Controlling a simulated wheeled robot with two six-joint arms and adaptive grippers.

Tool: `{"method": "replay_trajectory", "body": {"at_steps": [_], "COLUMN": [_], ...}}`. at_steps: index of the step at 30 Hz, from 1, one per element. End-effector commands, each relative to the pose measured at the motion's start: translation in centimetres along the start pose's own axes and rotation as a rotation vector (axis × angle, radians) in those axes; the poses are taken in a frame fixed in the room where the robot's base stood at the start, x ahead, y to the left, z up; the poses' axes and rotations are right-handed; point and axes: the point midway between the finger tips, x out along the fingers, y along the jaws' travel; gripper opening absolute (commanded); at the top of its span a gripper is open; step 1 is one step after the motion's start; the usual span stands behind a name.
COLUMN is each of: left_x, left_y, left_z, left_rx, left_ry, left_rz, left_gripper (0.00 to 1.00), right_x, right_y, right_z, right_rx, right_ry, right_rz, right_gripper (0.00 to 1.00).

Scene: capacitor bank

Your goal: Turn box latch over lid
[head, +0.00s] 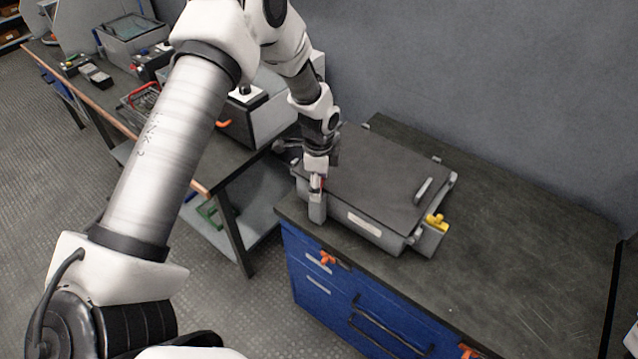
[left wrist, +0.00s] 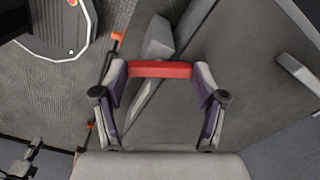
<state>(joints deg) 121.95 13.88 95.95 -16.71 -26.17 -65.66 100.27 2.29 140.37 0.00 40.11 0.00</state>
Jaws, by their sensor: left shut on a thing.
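The grey box (head: 378,240) stands on the dark bench top with its flat dark lid (head: 375,170) down on it. My left gripper (head: 318,182) is at the box's near left corner, above a grey upright block (head: 316,207) on its side. In the left wrist view the gripper (left wrist: 160,88) is shut on the red latch (left wrist: 160,69), which spans between its two fingertips. The lid (left wrist: 240,60) lies below and to the right there. The latch is mostly hidden in the head view. My right gripper is out of view.
A grey handle (head: 424,190) stands up on the lid's right side. A yellow knob (head: 437,222) sits at the box's right corner. The bench top (head: 510,240) is clear to the right. Orange clips (head: 327,258) sit on its blue front. Another workbench (head: 165,115) stands left.

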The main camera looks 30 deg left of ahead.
Motion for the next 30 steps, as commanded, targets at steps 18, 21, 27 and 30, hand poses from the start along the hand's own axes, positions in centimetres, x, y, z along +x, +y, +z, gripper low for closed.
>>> {"method": "replay_trajectory", "body": {"at_steps": [18, 21, 27, 30], "left_x": [0.12, 0.11, 0.1, 0.09], "left_y": [0.13, 0.13, 0.13, 0.12], "left_z": [0.05, 0.05, 0.05, 0.05], "left_rx": [0.418, 0.444, 0.464, 0.465], "left_ry": [-0.001, 0.0, -0.001, -0.001], "left_rz": [0.004, 0.004, 0.004, 0.004], "left_gripper": [0.36, 0.36, 0.36, 0.36], "right_x": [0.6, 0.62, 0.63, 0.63], "right_y": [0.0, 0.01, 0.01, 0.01], "right_z": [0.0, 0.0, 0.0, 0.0], "right_rx": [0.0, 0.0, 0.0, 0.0], "right_ry": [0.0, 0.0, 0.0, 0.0], "right_rz": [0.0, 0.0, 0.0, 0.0], "right_gripper": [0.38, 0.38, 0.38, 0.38]}}
